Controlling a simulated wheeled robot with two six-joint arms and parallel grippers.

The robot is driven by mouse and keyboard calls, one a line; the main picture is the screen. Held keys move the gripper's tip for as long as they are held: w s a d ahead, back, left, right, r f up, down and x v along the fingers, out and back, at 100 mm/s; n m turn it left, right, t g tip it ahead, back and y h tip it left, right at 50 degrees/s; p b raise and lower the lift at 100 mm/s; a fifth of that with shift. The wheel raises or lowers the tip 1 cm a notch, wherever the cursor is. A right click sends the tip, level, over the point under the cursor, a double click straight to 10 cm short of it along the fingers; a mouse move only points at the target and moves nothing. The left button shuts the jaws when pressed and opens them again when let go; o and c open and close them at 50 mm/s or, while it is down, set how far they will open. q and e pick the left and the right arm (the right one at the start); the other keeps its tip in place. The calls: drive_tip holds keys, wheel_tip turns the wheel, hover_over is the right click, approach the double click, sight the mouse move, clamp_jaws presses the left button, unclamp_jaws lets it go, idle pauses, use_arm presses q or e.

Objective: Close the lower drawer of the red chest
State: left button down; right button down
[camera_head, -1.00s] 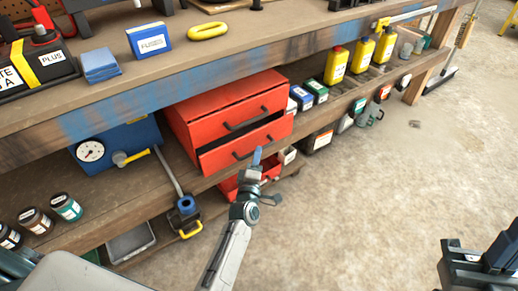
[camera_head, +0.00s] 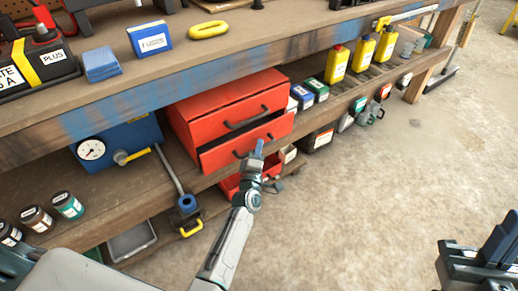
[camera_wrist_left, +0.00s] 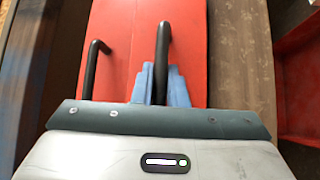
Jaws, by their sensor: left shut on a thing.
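The red chest (camera_head: 225,97) stands on the lower shelf under the bench top. Its upper drawer has a black handle (camera_head: 249,118). The lower drawer (camera_head: 218,157) is below it, its front close under the upper one. My left gripper (camera_head: 259,148) is at the right part of the lower drawer's front. In the left wrist view, its blue fingers (camera_wrist_left: 162,84) are shut around a black handle (camera_wrist_left: 163,45) on the red front; another black handle (camera_wrist_left: 93,65) shows to the left. My right gripper (camera_head: 482,255) is at the lower right, far from the chest; its finger gap is unclear.
A red bin (camera_head: 229,186) is below the chest. A blue gauge box (camera_head: 120,143) and a yellow-handled tool (camera_head: 187,203) are to its left. Small boxes (camera_head: 316,88) stand to its right. The concrete floor (camera_head: 360,210) in front is clear.

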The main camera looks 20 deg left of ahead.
sight(252, 143)
use_arm(q)
drive_tip(key=w+a, duration=0.2)
drive_tip(key=a, duration=0.1)
drive_tip(key=shift+w, duration=0.15)
drive_tip(key=shift+r, duration=0.1)
drive_tip(key=c, duration=1.5)
unclamp_jaws()
drive_tip(key=shift+a, duration=0.1)
drive_tip(key=shift+o, duration=0.2)
